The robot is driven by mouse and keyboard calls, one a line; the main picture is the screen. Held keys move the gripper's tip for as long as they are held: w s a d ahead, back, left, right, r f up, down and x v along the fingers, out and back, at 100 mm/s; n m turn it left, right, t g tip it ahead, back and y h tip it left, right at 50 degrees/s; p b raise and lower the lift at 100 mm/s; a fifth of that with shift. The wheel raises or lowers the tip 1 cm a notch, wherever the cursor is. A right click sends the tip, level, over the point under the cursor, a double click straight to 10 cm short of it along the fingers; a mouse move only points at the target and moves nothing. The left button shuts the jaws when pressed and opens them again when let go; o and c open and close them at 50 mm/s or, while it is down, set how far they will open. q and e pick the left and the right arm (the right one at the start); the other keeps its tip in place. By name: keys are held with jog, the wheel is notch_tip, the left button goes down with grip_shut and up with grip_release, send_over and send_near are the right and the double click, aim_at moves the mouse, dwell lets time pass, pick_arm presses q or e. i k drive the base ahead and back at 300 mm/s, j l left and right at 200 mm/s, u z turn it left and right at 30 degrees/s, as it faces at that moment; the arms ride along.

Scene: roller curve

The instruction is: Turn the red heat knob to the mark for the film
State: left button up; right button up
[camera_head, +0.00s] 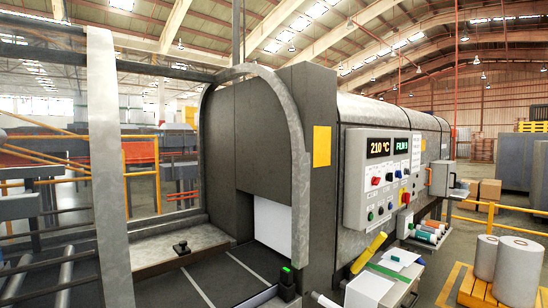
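A grey control panel (352,200) is fixed to the side of the big machine. A red knob (376,181) sits at its upper left, below a display (378,148) reading 210 °C. The marks around the knob and its pointer are too small to read. A second display (401,146) shows FILM and a character that I cannot read surely, in green. Other small red, blue and green controls are on the panel, and a larger red button (406,197) is at its lower right. Neither of my grippers is in view.
A table below the panel holds white sheets (370,288) and a yellow-handled tool (369,252). Several rolls (428,231) lie beyond it. Large film rolls (518,270) stand on a yellow pallet at right. A conveyor (215,278) enters the machine at left. A metal post (108,160) stands near.

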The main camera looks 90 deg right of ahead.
aim_at(375, 182)
jog(key=z, duration=0.45)
jog(key=k+l+z, duration=0.1)
jog(key=z, duration=0.35)
jog(key=l+z, duration=0.15)
jog(key=z, duration=0.3)
jog(key=k+l+z, duration=0.1)
jog(key=z, duration=0.3)
